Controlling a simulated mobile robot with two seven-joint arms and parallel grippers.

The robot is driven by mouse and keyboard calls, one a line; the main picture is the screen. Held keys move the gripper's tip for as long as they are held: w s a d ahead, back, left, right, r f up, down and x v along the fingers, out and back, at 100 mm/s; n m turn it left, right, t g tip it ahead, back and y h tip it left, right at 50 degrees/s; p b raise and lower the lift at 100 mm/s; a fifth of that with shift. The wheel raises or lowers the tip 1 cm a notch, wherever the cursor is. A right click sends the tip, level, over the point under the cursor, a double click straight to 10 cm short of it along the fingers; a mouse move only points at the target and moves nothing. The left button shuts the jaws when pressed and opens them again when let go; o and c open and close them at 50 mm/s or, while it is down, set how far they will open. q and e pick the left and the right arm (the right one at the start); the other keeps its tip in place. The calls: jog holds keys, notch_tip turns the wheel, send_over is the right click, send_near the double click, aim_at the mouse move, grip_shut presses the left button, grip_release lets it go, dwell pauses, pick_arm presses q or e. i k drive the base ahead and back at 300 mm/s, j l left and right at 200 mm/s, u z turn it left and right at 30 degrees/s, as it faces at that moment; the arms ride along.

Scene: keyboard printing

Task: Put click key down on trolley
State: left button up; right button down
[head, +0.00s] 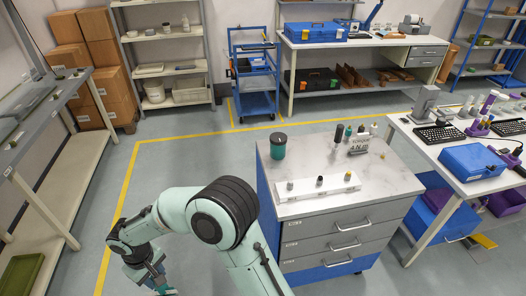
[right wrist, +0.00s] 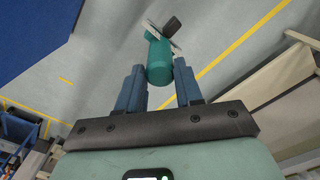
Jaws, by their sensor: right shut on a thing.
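My right gripper (right wrist: 159,84) is shut on a teal, rounded handle (right wrist: 159,60) with a thin grey plate and a dark block at its far end. I take this to be the click key, though I cannot be sure. In the head view my right gripper (head: 152,277) is low at the bottom left, over the floor, with part of the teal thing (head: 161,285) showing. The blue trolley (head: 252,78), an upright frame with shelves, stands at the back, well away from the gripper. My left gripper is not in view.
A drawer cabinet (head: 343,244) with small items on its white top stands to the right of my arm. A shelf bench (head: 50,190) is at the left. A worktable with keyboards (head: 440,134) is at the right. Floor is open between the cabinet and trolley.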

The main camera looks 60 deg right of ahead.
aim_at(396, 179)
jog(key=k+l, duration=0.25)
jog(key=l, duration=0.2)
jog(key=k+l, duration=0.3)
jog(key=l, duration=0.15)
jog(key=k+l, duration=0.25)
jog(key=l, duration=0.2)
jog(key=k+l, duration=0.3)
jog(key=l, duration=0.15)
jog(key=k+l, duration=0.25)
jog(key=l, duration=0.2)
jog(key=k+l, duration=0.3)
jog(key=l, duration=0.15)
jog(key=k+l, duration=0.25)
jog(key=l, duration=0.2)
jog(key=k+l, duration=0.25)
jog(key=l, duration=0.15)
jog(key=i, duration=0.45)
